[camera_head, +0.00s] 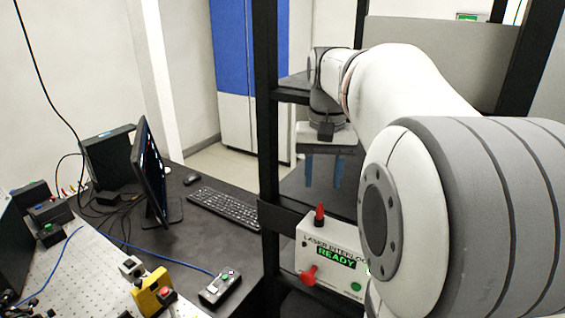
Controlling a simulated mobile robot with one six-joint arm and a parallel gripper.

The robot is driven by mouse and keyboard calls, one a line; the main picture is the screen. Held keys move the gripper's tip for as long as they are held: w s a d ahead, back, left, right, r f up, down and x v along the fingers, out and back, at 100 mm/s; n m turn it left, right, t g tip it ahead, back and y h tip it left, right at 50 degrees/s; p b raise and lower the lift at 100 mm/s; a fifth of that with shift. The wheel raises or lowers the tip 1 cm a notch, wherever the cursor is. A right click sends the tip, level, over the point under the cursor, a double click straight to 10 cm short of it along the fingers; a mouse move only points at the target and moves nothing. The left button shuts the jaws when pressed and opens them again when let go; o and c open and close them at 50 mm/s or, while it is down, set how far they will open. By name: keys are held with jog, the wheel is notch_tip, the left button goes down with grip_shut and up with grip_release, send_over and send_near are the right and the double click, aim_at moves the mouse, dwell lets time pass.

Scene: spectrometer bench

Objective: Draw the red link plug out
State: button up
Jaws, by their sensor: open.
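A white box (312,238) with a green lit display reading READY stands low in the rack, its lettering partly legible as a laser interlock. A red upright peg-like part (319,213) stands on its top. A second red part (308,276), like a knob or plug, sticks out of its front face at the lower left. I cannot tell from this view which of the two is the link plug. My gripper (323,184) hangs above and behind the box with its two blue fingers pointing down, apart and empty. It touches neither red part. My arm hides the box's right side.
Black rack posts (267,120) and shelves surround my gripper. A dark bench to the left holds a monitor (150,170), a keyboard (228,208) and a small control box (220,288). A perforated optical board (75,275) carries several devices and cables.

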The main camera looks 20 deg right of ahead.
aim_at(321, 204)
notch_tip(321, 204, down, 7)
jog(key=shift+f+p, duration=0.2)
jog(key=shift+p, duration=0.15)
jog(key=shift+c, duration=0.4)
grip_shut()
